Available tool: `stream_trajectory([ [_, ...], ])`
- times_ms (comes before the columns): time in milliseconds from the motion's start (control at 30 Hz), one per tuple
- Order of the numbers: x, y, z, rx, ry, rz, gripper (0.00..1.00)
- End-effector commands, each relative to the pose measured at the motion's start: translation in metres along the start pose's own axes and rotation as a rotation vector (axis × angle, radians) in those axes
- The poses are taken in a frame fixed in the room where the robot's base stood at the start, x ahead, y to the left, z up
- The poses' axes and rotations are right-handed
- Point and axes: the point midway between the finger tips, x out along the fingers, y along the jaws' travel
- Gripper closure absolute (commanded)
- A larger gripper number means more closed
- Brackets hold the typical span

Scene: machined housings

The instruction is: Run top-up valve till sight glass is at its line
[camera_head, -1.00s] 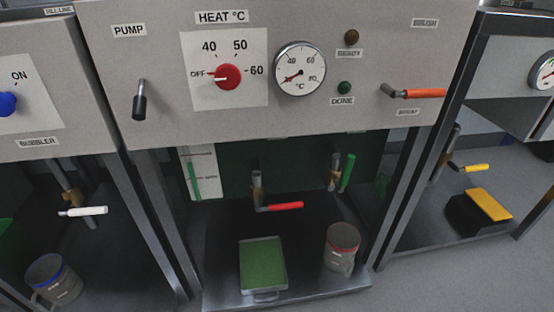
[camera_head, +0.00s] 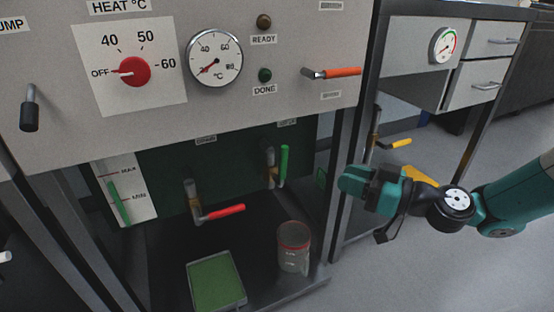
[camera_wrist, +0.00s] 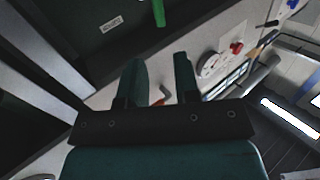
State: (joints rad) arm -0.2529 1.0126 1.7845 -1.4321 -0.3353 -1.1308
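The sight glass (camera_head: 119,203) is a white plate with a green column at the lower left of the middle unit. The column's top looks to be between the MIN and MAX marks. A green-handled valve (camera_head: 284,166) and a red-handled valve (camera_head: 222,213) stand in the bay below the panel. An orange handle (camera_head: 341,72) is on the panel's right; its label is too blurred to read. My gripper (camera_head: 350,182) is right of the bay, touching no valve. In the wrist view my gripper's fingers (camera_wrist: 158,75) are apart, with a green handle (camera_wrist: 158,12) beyond.
A green tray (camera_head: 216,284) and a red-banded container (camera_head: 293,246) stand on the lower shelf. A neighbouring unit on the right has a yellow handle (camera_head: 401,143). Open floor is at lower right.

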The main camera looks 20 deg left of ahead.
Motion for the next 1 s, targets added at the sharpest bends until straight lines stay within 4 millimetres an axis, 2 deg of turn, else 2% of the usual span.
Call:
stream_trajectory([
  [167,0.014,0.002,0.004,-0.008,0.015,0.005,0.71],
  [267,0.032,0.001,0.004,-0.009,0.016,0.003,0.71],
  [700,0.132,0.002,0.004,-0.008,0.015,0.003,0.71],
  [833,0.154,0.002,0.003,-0.006,0.015,0.003,0.71],
  [1000,0.170,0.002,0.002,-0.005,0.013,0.004,0.71],
])
